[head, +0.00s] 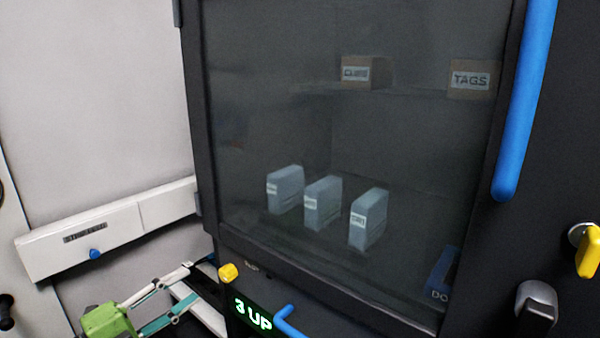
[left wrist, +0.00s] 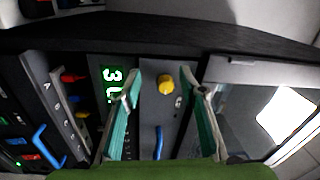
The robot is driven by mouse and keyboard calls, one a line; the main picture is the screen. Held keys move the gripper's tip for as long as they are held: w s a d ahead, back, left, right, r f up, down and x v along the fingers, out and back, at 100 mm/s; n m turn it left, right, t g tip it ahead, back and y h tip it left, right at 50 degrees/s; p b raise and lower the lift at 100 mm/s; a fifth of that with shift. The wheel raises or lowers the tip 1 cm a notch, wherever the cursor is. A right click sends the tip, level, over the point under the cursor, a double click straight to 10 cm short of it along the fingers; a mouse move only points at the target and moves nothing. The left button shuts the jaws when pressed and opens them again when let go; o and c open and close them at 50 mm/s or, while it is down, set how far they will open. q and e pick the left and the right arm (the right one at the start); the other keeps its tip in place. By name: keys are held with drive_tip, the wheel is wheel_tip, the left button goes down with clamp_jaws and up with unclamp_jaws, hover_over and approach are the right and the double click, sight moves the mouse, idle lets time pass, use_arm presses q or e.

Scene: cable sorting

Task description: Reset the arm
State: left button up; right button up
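My left gripper (head: 191,283) comes in at the lower left of the head view, with a green body and teal fingers with grey tips. Its fingers are spread apart, and nothing is held between them. In the left wrist view the open gripper (left wrist: 158,77) faces a dark panel. A yellow knob (left wrist: 166,85) shows between the fingers there, apart from both. In the head view the yellow knob (head: 228,272) is just right of the fingertips, above a green lit display (head: 253,314) reading "3 UP". My right gripper is in neither view.
A dark glass-fronted cabinet (head: 192,120) holds several labelled boxes. A long blue handle (head: 525,100) runs down its right side. A small blue handle (head: 287,321) sticks out near the display. A white rail (head: 90,240) is on the left wall. Switches (left wrist: 75,95) line the panel.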

use_arm(q)
drive_tip(key=s+f+n+g+y, duration=0.1)
drive_tip(key=s+f+n+y, duration=0.25)
drive_tip(key=f+n, duration=0.25)
drive_tip(key=s+a+f+n+y, duration=0.1)
drive_tip(key=s+f+n+y, duration=0.1)
drive_tip(key=f+n+y, duration=0.3)
drive_tip(key=s+f+n+g+y, duration=0.1)
drive_tip(key=s+f+n+y, duration=0.2)
drive_tip(key=f+n, duration=0.35)
drive_tip(key=s+d+f+n+g, duration=0.25)
drive_tip(key=s+f+g, duration=0.25)
drive_tip(key=s, duration=0.6)
drive_tip(key=s+d+f+n+g, duration=0.25)
drive_tip(key=s+f+g, duration=0.2)
drive_tip(key=s, duration=0.65)
wheel_tip(320, 180, down, 26)
drive_tip(key=s, duration=0.2)
drive_tip(key=s+a+f+m+g, duration=0.1)
drive_tip(key=s+a+f+g, duration=0.1)
drive_tip(key=s+f, duration=1.4)
drive_tip(key=shift+s+a+f, duration=0.35)
